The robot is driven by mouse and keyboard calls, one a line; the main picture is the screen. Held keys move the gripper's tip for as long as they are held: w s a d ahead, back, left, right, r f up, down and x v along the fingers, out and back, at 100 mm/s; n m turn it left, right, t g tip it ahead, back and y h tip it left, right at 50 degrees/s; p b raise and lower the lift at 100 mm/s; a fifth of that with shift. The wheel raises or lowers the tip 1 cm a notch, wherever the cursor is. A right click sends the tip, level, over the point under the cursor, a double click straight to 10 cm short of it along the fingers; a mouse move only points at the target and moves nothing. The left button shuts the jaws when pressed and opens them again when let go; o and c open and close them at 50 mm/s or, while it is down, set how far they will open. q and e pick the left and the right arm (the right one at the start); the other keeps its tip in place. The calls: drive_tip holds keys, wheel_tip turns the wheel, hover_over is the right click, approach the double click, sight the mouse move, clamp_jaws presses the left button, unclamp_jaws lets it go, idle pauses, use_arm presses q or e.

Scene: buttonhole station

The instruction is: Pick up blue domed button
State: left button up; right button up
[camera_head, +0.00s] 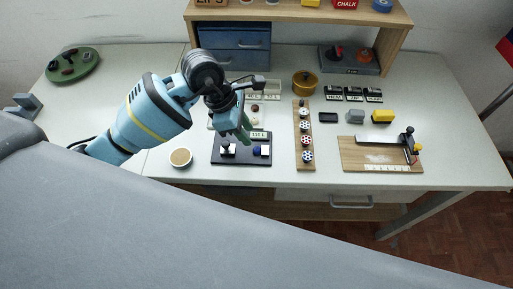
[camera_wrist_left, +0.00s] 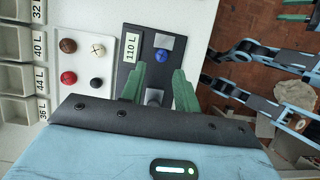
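The blue domed button (camera_wrist_left: 161,55) sits on a dark board (camera_wrist_left: 146,28), beside a pale grey square and a label reading 110 L (camera_wrist_left: 131,48). In the head view the button (camera_head: 256,150) is small, on the right half of the board (camera_head: 242,161). My left gripper (camera_head: 245,136) is over the board. In the left wrist view its green fingers (camera_wrist_left: 159,88) are spread apart, with nothing held between them. A grey post on the board shows between the fingers; the button is beyond the tips, uncovered. My right gripper cannot be made out clearly.
A white tray (camera_wrist_left: 72,33) with brown, cream and red buttons lies next to the board. A small round cup (camera_head: 181,157) stands left.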

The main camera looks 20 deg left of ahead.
sight(256, 148)
use_arm(q)
drive_tip(key=shift+s+x, duration=0.2)
drive_tip(key=shift+x, duration=2.75)
clamp_jaws()
